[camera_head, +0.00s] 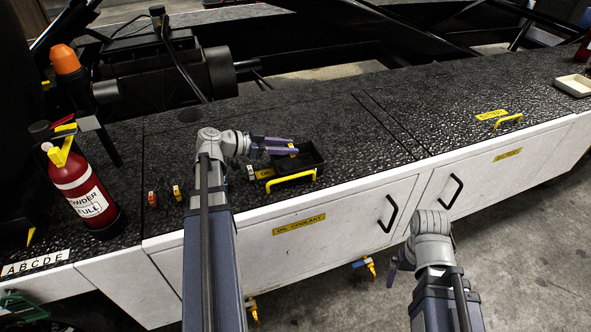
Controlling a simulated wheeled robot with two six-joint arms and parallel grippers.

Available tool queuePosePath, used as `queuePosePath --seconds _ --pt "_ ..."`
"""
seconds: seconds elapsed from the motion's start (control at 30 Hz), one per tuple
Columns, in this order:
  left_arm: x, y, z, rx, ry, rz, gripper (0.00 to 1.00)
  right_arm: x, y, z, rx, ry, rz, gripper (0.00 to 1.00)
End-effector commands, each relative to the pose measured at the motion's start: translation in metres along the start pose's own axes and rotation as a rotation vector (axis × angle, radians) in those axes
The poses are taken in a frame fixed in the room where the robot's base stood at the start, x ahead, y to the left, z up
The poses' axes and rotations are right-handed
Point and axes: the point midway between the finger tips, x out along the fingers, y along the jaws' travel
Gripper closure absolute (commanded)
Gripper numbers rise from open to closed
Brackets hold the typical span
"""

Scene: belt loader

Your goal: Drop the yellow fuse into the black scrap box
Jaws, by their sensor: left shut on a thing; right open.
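The black scrap box (311,158) sits on the dark textured deck near its front edge. My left gripper (289,147) reaches in from the left and is over the box's back left part. It is shut on a small yellow piece, the yellow fuse (292,148), which is mostly hidden between the fingers. The fuse looks to be above the box's opening, but its height is hard to tell. My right gripper (398,262) is open and empty, low in front of the white cabinet doors.
A yellow handle (291,180) is at the box's front. A red extinguisher (82,190) stands at left. The deck right of the box is clear.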

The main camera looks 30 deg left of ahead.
Motion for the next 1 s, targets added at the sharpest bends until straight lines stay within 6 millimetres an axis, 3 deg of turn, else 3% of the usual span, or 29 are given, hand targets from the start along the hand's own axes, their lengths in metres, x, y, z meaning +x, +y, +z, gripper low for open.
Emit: queuePosePath --seconds 0.17,0.2,0.47,0.77,1.0 --pt "0.000 0.000 -0.001 0.000 0.000 0.000 1.00 -0.001 0.000 0.000 0.000 0.000 0.000 0.00" --pt "0.000 0.000 -0.001 0.000 0.000 0.000 0.57 -0.001 0.000 0.000 0.000 0.000 0.000 0.00" --pt "0.000 0.000 -0.001 0.000 0.000 0.000 0.28 -0.001 0.000 0.000 0.000 0.000 0.000 0.00" --pt "-0.003 0.000 -0.001 0.000 0.000 -0.001 0.27 -0.002 0.000 0.000 0.000 0.000 0.000 0.00" --pt "-0.038 -0.001 -0.004 -0.001 0.000 -0.004 0.27 -0.016 0.002 0.001 0.000 0.000 0.000 0.00"
